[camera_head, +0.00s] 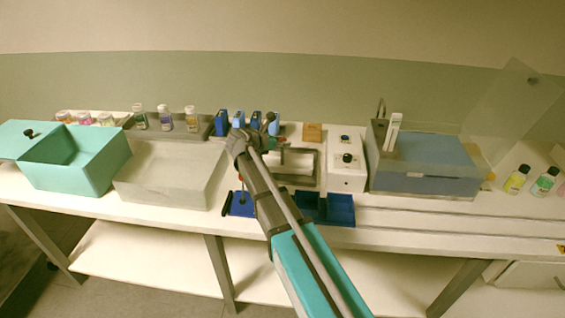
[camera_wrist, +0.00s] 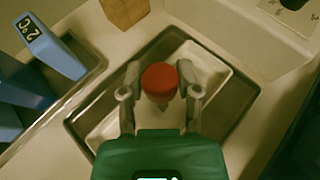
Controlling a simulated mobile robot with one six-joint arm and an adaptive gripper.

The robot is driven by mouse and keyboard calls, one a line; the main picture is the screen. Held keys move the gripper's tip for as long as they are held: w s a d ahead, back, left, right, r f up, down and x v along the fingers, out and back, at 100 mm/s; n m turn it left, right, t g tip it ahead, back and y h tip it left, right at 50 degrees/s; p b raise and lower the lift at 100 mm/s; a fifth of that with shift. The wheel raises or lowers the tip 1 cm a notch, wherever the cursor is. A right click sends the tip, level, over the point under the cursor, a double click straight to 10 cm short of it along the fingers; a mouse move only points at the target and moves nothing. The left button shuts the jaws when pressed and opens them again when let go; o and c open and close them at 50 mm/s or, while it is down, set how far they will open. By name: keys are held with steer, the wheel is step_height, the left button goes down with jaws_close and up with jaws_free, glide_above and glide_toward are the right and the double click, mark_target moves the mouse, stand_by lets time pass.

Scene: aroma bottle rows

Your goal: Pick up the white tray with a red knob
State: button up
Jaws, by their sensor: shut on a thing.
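The white tray (camera_wrist: 218,72) lies in a grey metal recess or larger tray (camera_wrist: 172,41) in the wrist view, set at a slant. Its red knob (camera_wrist: 160,80) stands between the two fingers of my gripper (camera_wrist: 160,90), which is shut on it. In the head view the white tray (camera_head: 293,172) shows beside my arm, partly hidden by it. My gripper (camera_head: 272,146) is small there and its fingers are hard to make out. I cannot tell whether the tray is lifted clear of the grey surface below it.
A wooden block (camera_wrist: 124,10) is behind. A white box with a black knob (camera_head: 347,172) stands to the right, blue bins (camera_head: 340,210) in front, and a grey basin (camera_head: 170,175) at left.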

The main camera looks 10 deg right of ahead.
jaws_close()
steer(key=shift+r, duration=0.2)
steer(key=shift+r+p, duration=0.7)
steer(key=shift+p, duration=0.25)
steer(key=s+d+r+p, duration=0.4)
steer(key=s+r+p, duration=0.7)
steer(key=s, duration=0.2)
steer(key=shift+s, duration=0.2)
steer(key=shift+r, duration=0.1)
